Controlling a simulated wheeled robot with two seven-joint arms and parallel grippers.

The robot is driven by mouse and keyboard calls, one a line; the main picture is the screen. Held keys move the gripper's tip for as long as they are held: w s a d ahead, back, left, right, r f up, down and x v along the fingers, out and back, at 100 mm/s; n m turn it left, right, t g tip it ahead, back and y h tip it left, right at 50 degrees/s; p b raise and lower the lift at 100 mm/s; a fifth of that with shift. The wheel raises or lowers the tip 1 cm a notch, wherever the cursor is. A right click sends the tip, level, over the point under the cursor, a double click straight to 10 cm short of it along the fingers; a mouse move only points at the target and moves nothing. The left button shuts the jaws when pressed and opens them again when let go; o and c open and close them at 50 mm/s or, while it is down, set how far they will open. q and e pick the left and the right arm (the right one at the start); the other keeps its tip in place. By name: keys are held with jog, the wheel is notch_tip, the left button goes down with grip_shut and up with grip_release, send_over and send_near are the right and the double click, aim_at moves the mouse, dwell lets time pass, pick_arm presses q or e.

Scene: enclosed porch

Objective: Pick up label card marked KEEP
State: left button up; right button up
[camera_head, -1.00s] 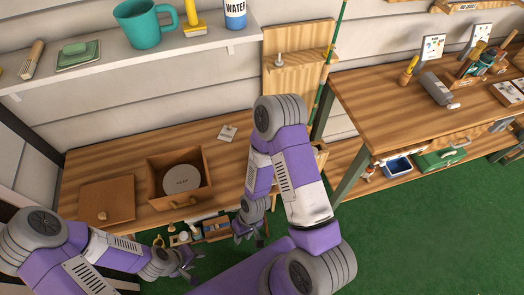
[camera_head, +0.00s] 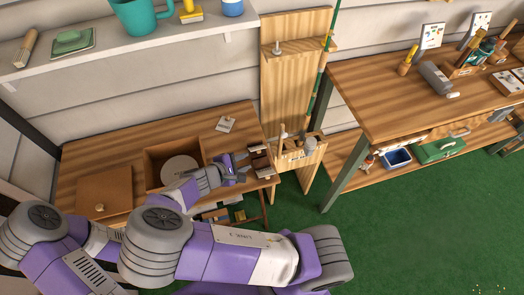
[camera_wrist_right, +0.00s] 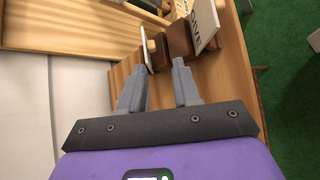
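In the right wrist view a white card (camera_wrist_right: 205,24) reading GIVE stands in a brown block. Left of it a second pale card (camera_wrist_right: 147,52) stands nearly edge-on by another brown block, its writing not readable. My right gripper (camera_wrist_right: 158,78) is open and empty, its fingertips just short of the second card, which lies ahead of the gap. In the head view my right gripper (camera_head: 240,170) is over the desk's right end, beside the brown card holders (camera_head: 259,149). No card legibly reads KEEP. My left gripper is hidden behind my right arm.
The wooden desk (camera_head: 110,150) carries an open box (camera_head: 150,160) with a pale disc (camera_head: 180,166), a brown lid-like panel (camera_head: 100,195) and a small tag (camera_head: 226,124). A wooden stand (camera_head: 295,80) rises at its right. A workbench (camera_head: 385,100) stands further right; green floor is clear in front.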

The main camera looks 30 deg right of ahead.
aim_at(258, 152)
jog(key=shift+w+d+r+t, duration=0.3)
jog(key=shift+w+d+r, duration=0.1)
jog(key=shift+w, duration=0.2)
jog(key=d+f, duration=0.1)
jog(key=d, duration=0.1)
jog(key=d+f+b, duration=0.1)
jog(key=d, duration=0.1)
jog(key=d+b, duration=0.1)
jog(key=d, duration=0.1)
jog(key=shift+w+f, duration=0.2)
jog(key=shift+f, duration=0.2)
jog(key=shift+w+d+f, duration=0.15)
jog(key=shift+d, duration=0.05)
jog(key=shift+c, duration=0.3)
grip_shut()
